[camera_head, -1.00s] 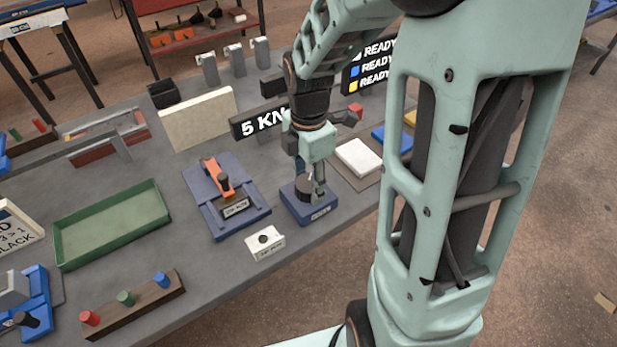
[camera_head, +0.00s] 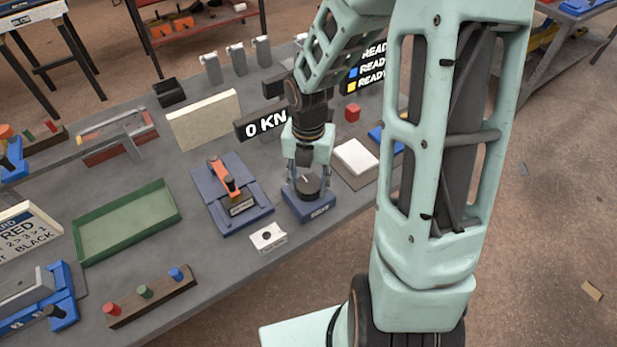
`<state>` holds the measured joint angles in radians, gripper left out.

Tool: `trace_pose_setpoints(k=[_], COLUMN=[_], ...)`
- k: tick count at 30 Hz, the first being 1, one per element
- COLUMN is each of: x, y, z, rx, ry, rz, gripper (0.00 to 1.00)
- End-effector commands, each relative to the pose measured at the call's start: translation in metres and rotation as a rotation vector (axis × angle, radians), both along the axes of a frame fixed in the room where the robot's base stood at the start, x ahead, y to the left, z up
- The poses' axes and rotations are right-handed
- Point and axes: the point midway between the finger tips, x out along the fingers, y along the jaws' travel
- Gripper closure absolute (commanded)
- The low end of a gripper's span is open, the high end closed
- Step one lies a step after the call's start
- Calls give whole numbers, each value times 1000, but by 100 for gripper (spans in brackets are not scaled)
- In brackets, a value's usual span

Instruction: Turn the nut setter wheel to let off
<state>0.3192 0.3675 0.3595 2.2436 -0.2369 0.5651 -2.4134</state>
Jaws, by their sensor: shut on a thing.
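The nut setter is a blue block (camera_head: 309,207) near the front edge of the bench, with a dark round wheel (camera_head: 308,186) on top. A light pointer mark shows on the wheel. My gripper (camera_head: 307,184) points down over the setter, its fingers on both sides of the wheel and shut on it. The fingers hide part of the wheel's rim. Behind it a dark display (camera_head: 262,125) reads "0 KN", its right end partly hidden by my arm.
Left of the setter is a blue fixture (camera_head: 228,200) with an orange lever. A small white button block (camera_head: 268,237) sits in front. A green tray (camera_head: 125,222), a white pad (camera_head: 356,156) and a red cube (camera_head: 352,112) lie around. My arm covers the bench's right side.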

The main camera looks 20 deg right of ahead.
Motion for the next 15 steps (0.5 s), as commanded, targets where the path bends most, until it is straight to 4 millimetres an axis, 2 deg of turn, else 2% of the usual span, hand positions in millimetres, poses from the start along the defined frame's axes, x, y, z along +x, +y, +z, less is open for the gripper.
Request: trace_pose_setpoints(k=[15], x=[1], y=[1], z=[1], rx=[-1], ry=[-3], rz=[57], gripper=[83])
